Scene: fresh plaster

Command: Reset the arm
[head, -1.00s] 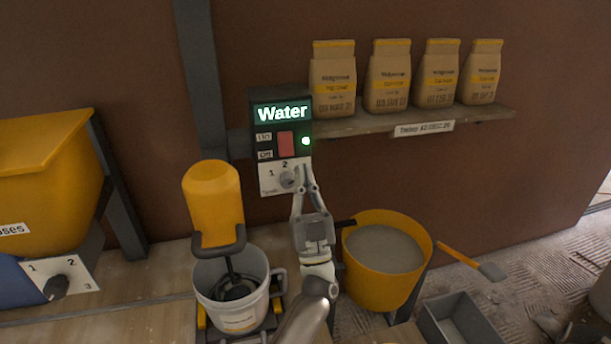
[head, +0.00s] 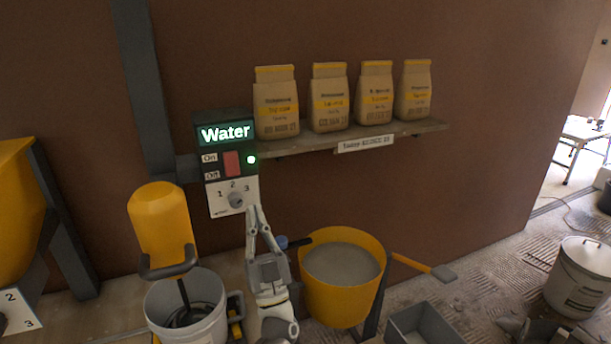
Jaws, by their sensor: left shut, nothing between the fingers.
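My left gripper (head: 255,212) points up in front of the wall, just below and right of the knob (head: 236,200) on the water control box (head: 226,160). Its fingers are shut with nothing between them, and they look apart from the knob.
A yellow mixer (head: 160,222) stands over a white bucket (head: 186,300) at left. A yellow tub (head: 343,300) of grey material is right of my arm. Several paper bags (head: 330,97) stand on the wall shelf (head: 400,131). A grey tray (head: 420,325) and a lidded bucket (head: 580,278) are on the floor.

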